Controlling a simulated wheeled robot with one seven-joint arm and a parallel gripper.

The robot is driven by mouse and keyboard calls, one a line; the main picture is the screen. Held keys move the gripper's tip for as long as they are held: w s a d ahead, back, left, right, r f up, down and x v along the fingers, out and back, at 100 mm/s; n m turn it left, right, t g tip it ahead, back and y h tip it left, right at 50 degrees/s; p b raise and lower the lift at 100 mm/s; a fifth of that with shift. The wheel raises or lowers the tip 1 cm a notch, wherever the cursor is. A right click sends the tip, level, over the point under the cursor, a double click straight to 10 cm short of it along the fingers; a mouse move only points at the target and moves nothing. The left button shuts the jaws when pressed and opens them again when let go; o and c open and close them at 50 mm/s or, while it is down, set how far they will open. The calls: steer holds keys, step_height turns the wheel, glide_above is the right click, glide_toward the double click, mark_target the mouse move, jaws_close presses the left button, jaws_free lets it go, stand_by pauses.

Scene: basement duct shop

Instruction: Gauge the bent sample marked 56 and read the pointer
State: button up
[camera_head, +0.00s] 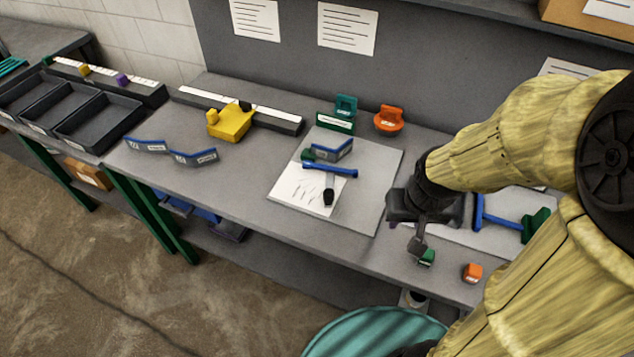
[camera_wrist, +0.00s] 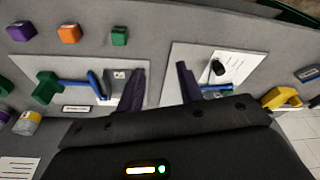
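A bent grey-blue sample (camera_head: 330,150) with a label stands on the central pale mat (camera_head: 375,190), just behind a blue bar tool (camera_head: 330,169) with a black end. Two more bent labelled samples, the left one (camera_head: 146,145) and the right one (camera_head: 194,157), stand at the bench's left front. I cannot read their numbers. My gripper (camera_head: 420,245) hangs over the bench front, right of the central mat. In the wrist view its two fingers (camera_wrist: 160,88) are apart, with nothing seen between them. A labelled piece (camera_wrist: 118,76) shows partly behind the left finger.
A green cube (camera_head: 427,257) and an orange cube (camera_head: 473,272) lie near the front edge. A blue-and-green tool (camera_head: 500,220) lies on the right mat. A yellow block (camera_head: 230,122), a green stand (camera_head: 337,120) and an orange piece (camera_head: 389,118) stand at the back. Black trays (camera_head: 100,120) are left.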

steer(key=shift+w, duration=0.25)
steer(key=shift+s, duration=0.1)
steer(key=o, duration=0.3)
steer(key=shift+w+a+r, duration=0.15)
steer(key=shift+w+r, duration=0.05)
steer(key=shift+w, duration=0.05)
steer(key=w+a+n+g+p, duration=0.1)
steer(key=w+a+p, duration=0.2)
steer(key=w+a, duration=0.2)
steer(key=w+a+n+p, duration=0.2)
steer(key=w+a, duration=0.3)
steer(key=w, duration=0.2)
steer(key=w+a+n+g+p, duration=0.1)
steer(key=w+a+n+p, duration=0.1)
steer(key=w+a, duration=0.3)
steer(key=shift+w+a+r+g+p, duration=0.15)
steer(key=shift+w+g+p, duration=0.2)
steer(key=shift+p, duration=0.5)
